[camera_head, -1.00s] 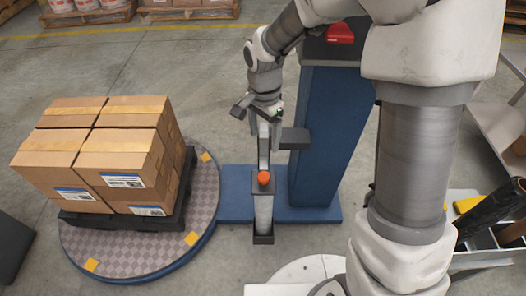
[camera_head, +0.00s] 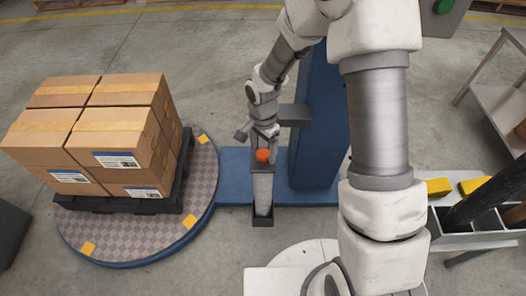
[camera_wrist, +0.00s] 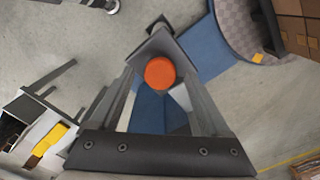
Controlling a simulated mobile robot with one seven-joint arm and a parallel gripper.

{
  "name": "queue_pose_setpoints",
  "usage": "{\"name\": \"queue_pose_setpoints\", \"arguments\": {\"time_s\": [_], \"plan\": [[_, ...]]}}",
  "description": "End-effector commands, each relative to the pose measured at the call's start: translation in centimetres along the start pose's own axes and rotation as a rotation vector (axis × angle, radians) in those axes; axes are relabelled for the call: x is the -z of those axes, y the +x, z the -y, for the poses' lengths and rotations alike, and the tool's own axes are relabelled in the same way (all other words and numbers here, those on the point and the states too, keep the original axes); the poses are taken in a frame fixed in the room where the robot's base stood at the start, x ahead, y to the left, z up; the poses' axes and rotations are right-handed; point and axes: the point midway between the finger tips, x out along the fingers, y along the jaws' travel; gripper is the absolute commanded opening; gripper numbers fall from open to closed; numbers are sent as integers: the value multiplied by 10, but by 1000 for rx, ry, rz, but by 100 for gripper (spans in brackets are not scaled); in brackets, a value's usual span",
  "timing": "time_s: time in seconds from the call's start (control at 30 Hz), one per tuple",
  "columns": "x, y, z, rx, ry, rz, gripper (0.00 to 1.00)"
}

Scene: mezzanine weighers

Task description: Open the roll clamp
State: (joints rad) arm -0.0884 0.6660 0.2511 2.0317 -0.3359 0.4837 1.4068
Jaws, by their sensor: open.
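The roll clamp shows as a round orange knob (camera_head: 262,156) on a dark plate at the top of a pale upright roll (camera_head: 263,190), beside the blue column. My gripper (camera_head: 265,139) is just behind and above the knob, jaws apart. In the wrist view the orange knob (camera_wrist: 160,73) lies between the two long open fingers of my gripper (camera_wrist: 160,62). I cannot tell whether a finger touches it.
Stacked cartons (camera_head: 95,130) stand on a round turntable (camera_head: 140,235) at left. The blue column (camera_head: 318,140) rises right of the roll, with a dark block (camera_head: 294,115) near my gripper. A grey bin with yellow items (camera_head: 440,187) stands at right.

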Motion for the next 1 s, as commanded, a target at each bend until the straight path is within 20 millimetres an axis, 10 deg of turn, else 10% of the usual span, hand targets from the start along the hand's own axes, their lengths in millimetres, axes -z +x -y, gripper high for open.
{"name": "queue_pose_setpoints", "arguments": {"time_s": [0.37,0.8,1.0], "plan": [[0,6,0,1,0,-1,81],[0,6,0,1,0,-1,4],[0,6,0,1,0,-1,0]]}}
